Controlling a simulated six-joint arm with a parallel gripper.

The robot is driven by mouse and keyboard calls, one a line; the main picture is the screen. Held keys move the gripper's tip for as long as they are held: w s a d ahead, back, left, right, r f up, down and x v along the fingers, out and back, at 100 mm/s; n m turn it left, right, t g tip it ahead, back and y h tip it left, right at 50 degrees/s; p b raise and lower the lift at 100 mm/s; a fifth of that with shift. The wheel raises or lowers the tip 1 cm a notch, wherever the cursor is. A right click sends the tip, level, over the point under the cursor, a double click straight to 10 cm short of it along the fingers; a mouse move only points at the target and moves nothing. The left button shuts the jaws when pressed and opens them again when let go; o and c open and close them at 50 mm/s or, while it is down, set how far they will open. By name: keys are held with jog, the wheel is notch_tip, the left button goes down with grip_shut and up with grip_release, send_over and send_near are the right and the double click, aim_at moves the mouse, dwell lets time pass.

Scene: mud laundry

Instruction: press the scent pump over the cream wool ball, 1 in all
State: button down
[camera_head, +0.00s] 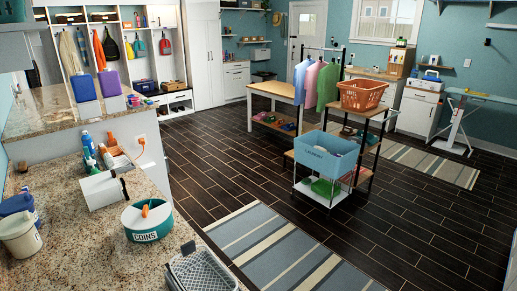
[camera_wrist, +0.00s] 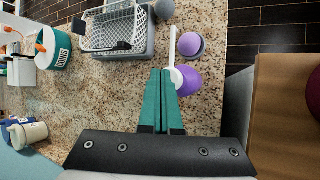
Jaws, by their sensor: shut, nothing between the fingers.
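In the wrist view, my gripper (camera_wrist: 161,72) points over the granite counter with its green fingers together and nothing between them. Just right of the fingertips is what looks like the scent pump: a purple rounded body (camera_wrist: 188,82) with a white round head and a long thin white spout (camera_wrist: 172,45). The fingers overlap the head's left edge in the picture; I cannot tell whether they touch it. A grey-and-purple round thing (camera_wrist: 190,45) lies right of the spout. A grey ball (camera_wrist: 165,9) lies near the spout's far end. I cannot make out a cream ball.
A grey wire basket (camera_wrist: 115,28) stands close to the spout; it also shows in the head view (camera_head: 203,273). A green COINS tub (camera_head: 147,222) and lidded tubs (camera_head: 20,235) stand farther along the counter (camera_head: 85,225). The counter's edge is right of the pump in the wrist view.

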jog(key=shift+r, duration=0.5)
jog(key=shift+r, duration=2.5)
